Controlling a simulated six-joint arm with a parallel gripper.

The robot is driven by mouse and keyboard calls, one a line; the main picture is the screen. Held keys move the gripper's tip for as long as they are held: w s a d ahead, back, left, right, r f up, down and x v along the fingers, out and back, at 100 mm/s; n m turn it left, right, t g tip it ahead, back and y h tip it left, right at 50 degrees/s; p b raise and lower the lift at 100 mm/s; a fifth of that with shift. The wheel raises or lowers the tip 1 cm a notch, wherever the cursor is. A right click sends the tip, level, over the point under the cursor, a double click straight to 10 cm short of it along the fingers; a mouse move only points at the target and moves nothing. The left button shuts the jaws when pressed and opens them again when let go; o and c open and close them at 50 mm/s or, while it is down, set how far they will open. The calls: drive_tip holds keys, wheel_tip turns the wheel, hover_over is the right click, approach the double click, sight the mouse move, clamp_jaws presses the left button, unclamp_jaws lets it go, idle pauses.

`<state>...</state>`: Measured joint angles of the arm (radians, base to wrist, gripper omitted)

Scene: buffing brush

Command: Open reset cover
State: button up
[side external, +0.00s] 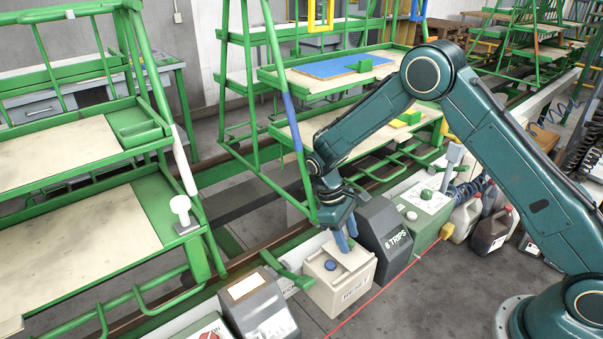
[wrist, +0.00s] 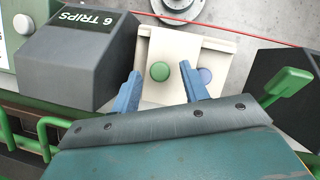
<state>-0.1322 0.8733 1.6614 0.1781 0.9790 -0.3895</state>
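The beige box marked RESET (side external: 354,288) stands on the floor-level rail in the side view, and its pale top shows in the wrist view (wrist: 178,42). My gripper (side external: 346,240) points down just above the box top. Its blue fingers are spread apart in the wrist view (wrist: 161,92), with the green button between them and nothing held. Contact with the box is unclear.
A dark grey box marked TRIPS (side external: 386,229) stands close beside the RESET box. Another grey box (side external: 258,303) is on the other side, with a green lever (side external: 296,277) between. A red line (side external: 378,297) runs across the floor in front. Green racks stand behind.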

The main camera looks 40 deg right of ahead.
drive_tip(key=shift+a, duration=0.2)
drive_tip(key=shift+a, duration=0.55)
drive_tip(key=a, duration=0.4)
drive_tip(key=v, duration=1.4)
drive_tip(key=s+d+r+m+t, duration=0.1)
drive_tip(key=s+d+r+t, duration=0.1)
drive_tip(key=s+d+r, duration=0.2)
drive_tip(key=s+d+r+m+t+y, duration=0.1)
drive_tip(key=s+d+r, duration=0.3)
drive_tip(key=s+r, duration=0.5)
drive_tip(key=shift+r+t, duration=0.9)
drive_tip(key=shift+r, duration=0.95)
drive_tip(key=shift+s, duration=0.1)
